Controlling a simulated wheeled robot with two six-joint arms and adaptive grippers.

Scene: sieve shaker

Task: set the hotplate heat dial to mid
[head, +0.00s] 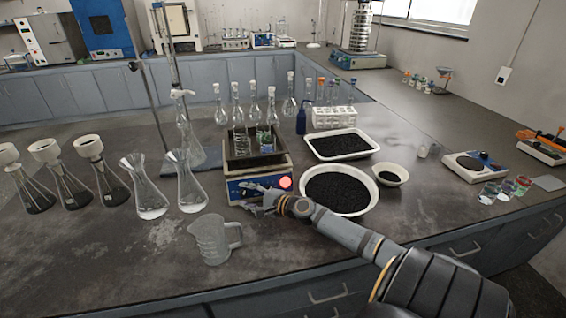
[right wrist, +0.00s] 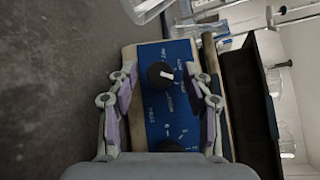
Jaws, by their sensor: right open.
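The hotplate (head: 233,186) has a blue front panel (right wrist: 180,112) and a lit red lamp (head: 286,182). In the right wrist view a black dial (right wrist: 157,72) with a white pointer sits on the panel; the pointer is toward the picture's right. A second black knob (right wrist: 172,146) is partly hidden by my gripper's body. The lettering is too small to tell which is the heat dial. My right gripper (head: 245,200) is open in front of the panel. In the wrist view its fingers (right wrist: 166,80) lie on either side of the upper dial, apart from it. My left gripper is out of view.
A plastic jug (head: 211,240) is close in front. A bowl of black grains (head: 370,201) is at the right, a black-grain tray (head: 368,151) behind it. Conical flasks (head: 186,185) stand left.

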